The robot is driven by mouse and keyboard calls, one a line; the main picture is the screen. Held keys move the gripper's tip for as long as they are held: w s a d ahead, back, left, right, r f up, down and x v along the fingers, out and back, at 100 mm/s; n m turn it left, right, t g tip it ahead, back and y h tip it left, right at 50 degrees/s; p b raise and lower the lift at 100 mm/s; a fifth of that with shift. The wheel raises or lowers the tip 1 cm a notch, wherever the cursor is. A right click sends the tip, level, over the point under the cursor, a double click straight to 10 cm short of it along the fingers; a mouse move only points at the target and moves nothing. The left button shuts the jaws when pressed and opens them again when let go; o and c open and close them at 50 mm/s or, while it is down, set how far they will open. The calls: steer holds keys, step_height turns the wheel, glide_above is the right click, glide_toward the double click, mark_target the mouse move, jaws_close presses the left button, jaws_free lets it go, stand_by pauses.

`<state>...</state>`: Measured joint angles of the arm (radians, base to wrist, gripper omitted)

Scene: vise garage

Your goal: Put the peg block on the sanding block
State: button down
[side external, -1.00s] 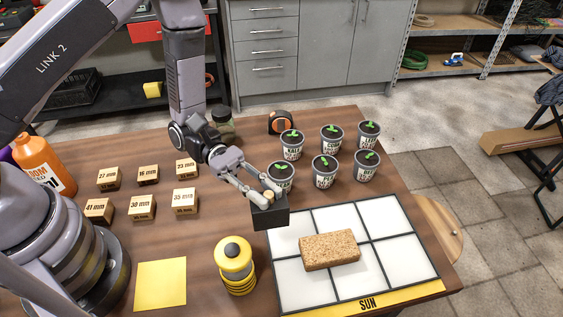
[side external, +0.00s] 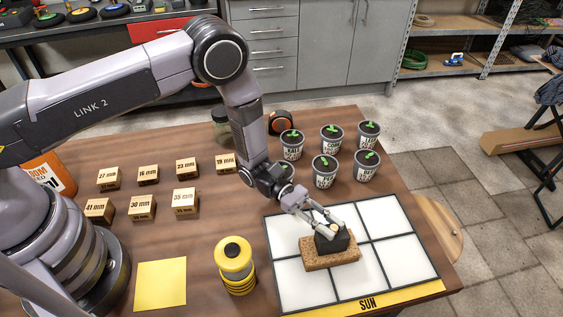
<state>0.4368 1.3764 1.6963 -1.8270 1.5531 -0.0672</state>
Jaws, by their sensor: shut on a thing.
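The peg block (side external: 333,243) is a black block with a light wooden peg on it. My gripper (side external: 331,229) is shut on it. The sanding block (side external: 322,260) is a speckled brown, cork-like block lying on the white grid board. The peg block is over the top of the sanding block, towards its back right, and looks upright. It appears to touch the sanding block or be very close to it; I cannot tell which. My gripper's fingers hide part of the peg and the block's top.
The white grid board (side external: 393,257) has a yellow "SUN" strip at its front. Several seedling pots (side external: 325,171) stand behind it. A yellow-and-black cylinder (side external: 234,261) stands left of the board, near a yellow sheet (side external: 161,284). Several numbered wooden blocks (side external: 142,207) are farther left.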

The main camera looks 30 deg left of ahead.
steer(key=c, duration=1.1)
jaws_free()
steer(key=shift+o, duration=0.2)
